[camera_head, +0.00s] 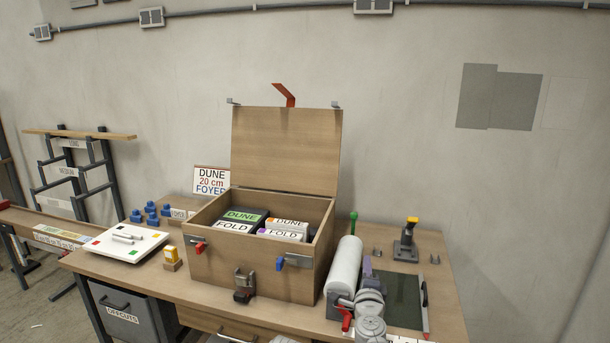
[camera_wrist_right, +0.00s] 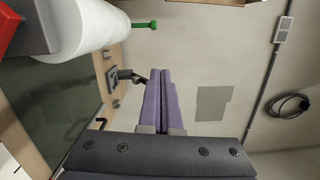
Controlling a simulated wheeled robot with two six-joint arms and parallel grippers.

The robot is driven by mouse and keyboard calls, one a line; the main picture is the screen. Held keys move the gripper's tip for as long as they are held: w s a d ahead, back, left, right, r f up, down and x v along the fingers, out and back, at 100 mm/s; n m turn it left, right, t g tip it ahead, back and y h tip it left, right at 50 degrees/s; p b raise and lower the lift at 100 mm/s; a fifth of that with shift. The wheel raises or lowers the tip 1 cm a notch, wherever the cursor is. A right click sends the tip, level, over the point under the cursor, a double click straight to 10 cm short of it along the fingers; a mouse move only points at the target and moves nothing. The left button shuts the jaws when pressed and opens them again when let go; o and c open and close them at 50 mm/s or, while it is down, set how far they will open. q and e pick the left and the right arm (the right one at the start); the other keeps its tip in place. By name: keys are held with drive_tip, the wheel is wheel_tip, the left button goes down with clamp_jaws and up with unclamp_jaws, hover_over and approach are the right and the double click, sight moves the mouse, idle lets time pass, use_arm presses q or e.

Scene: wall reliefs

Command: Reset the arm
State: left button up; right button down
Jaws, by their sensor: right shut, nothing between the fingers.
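My right gripper (camera_head: 367,268) shows low in the head view, right of the middle, over the right part of the workbench, beside the white roll. Its purple fingers also show in the right wrist view (camera_wrist_right: 159,80). They are pressed together and hold nothing. My pale wrist joints hide part of the bench below it. My left gripper is in neither view.
On the workbench (camera_head: 150,278), an open wooden box (camera_head: 250,265) holds labelled packs. A white roll (camera_head: 343,265), a dark green mat (camera_head: 401,297) and a yellow-topped stand (camera_head: 407,245) are close to my right gripper. A white board (camera_head: 125,243) lies left.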

drive_tip(key=a+f+n+g+y, duration=0.2)
drive_tip(key=a+f+n+y, duration=0.1)
drive_tip(key=a+n+y, duration=0.5)
drive_tip(key=s+a+f+n+g+y, duration=0.1)
drive_tip(key=s+a+f+n+g, duration=0.2)
drive_tip(key=s+f+n+g, duration=0.35)
drive_tip(key=s+d+f+n+g+h, duration=0.6)
drive_tip(key=s+d+f+g, duration=0.3)
drive_tip(key=s+d+f, duration=0.4)
drive_tip(key=s+a+n+h, duration=0.1)
drive_tip(key=s+a+n, duration=0.1)
drive_tip(key=s+a, duration=0.3)
drive_tip(key=s+a+n, duration=0.2)
drive_tip(key=a, duration=0.5)
wheel_tip(320, 180, up, 18)
drive_tip(key=p, duration=1.8)
drive_tip(key=shift+r+g, duration=0.15)
drive_tip(key=shift+g, duration=0.2)
drive_tip(key=shift+a, duration=0.1)
